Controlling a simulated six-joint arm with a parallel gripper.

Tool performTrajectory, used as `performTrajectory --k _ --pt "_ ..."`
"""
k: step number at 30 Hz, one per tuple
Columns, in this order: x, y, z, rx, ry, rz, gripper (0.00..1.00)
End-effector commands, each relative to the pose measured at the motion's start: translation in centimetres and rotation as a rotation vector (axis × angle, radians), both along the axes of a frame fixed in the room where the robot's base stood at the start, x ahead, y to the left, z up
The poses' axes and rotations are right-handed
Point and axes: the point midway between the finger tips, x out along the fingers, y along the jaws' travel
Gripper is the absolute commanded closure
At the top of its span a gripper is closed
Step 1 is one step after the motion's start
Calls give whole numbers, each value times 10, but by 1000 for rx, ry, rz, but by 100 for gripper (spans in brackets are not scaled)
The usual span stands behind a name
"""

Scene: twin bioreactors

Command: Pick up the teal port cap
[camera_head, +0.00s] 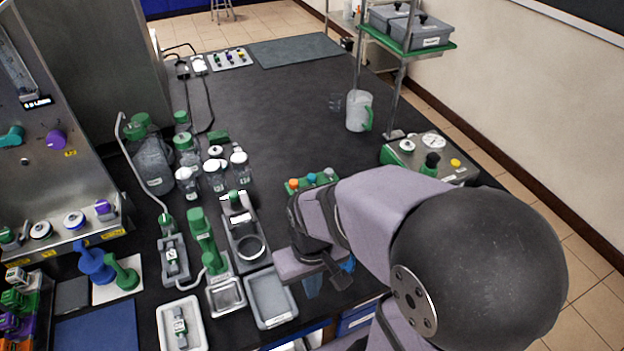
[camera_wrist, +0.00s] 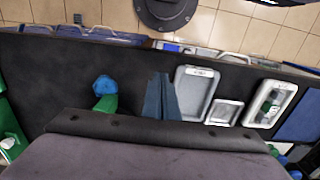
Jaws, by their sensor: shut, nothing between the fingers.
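A teal port cap (camera_head: 11,137) sits on the steel panel at the far left of the head view, left of a purple cap (camera_head: 56,140). My gripper (camera_head: 313,286) is far to its right, over the front right of the dark bench. In the wrist view, the gripper's blue-grey fingers (camera_wrist: 161,97) are together with nothing between them. The teal cap does not show in the wrist view.
A blue-topped green item (camera_wrist: 104,86) stands beside my fingers. A grey tray (camera_head: 270,298) lies left of my gripper. Several bottles (camera_head: 214,174) and green-handled tools (camera_head: 203,238) stand between gripper and panel. The bench's back middle (camera_head: 290,110) is clear.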

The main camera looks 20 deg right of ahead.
Motion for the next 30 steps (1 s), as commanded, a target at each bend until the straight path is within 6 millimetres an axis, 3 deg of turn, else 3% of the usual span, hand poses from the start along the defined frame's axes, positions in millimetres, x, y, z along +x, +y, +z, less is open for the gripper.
performTrajectory --k 12,18,30 --pt "0 0 0 0 0 0 100" --pt "0 0 0 0 0 0 57" --pt "6 2 0 25 10 -69 57"
